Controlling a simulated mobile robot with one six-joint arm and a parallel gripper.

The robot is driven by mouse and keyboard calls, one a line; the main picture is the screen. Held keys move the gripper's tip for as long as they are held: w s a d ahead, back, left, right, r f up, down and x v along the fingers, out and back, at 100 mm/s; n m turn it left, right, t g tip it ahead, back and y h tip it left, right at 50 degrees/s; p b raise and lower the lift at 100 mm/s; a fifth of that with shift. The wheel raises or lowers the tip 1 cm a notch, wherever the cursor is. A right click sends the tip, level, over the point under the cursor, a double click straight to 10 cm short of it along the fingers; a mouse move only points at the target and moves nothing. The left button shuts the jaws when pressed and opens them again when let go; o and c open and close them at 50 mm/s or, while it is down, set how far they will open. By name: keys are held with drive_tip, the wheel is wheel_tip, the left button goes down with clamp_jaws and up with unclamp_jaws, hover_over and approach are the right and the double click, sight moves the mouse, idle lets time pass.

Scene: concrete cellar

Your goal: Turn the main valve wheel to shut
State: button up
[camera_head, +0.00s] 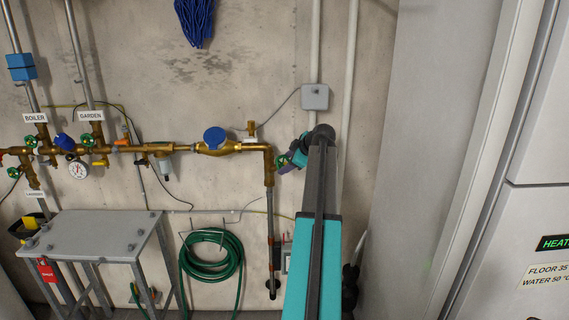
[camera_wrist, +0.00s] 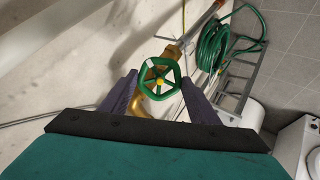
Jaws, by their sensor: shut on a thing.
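The main valve wheel is a green five-spoked handwheel with a yellow centre (camera_wrist: 147,74) on a brass valve body (camera_wrist: 157,106) in the wrist view. My gripper (camera_wrist: 160,82) has one dark finger at each side of the wheel and is shut on it. In the head view the wheel (camera_head: 284,164) shows as a small green patch beside the brass pipe elbow, partly covered by my gripper (camera_head: 292,160). My arm reaches up to it from below. How far the wheel is turned cannot be told.
Brass pipework with a blue-capped water meter (camera_head: 214,138), a gauge (camera_head: 78,169) and smaller valves runs along the wall to the left. A green hose (camera_head: 212,262) hangs below. A grey metal table (camera_head: 92,236) stands lower left. A grey cabinet (camera_head: 537,90) stands right.

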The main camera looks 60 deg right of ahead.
drive_tip(key=shift+m+p, duration=0.4)
drive_tip(key=shift+m, duration=0.4)
drive_tip(key=m+y+p, duration=0.1)
drive_tip(key=m+p, duration=0.1)
drive_tip(key=m, duration=0.1)
drive_tip(key=shift+m+p, duration=0.4)
drive_tip(key=shift+m, duration=0.3)
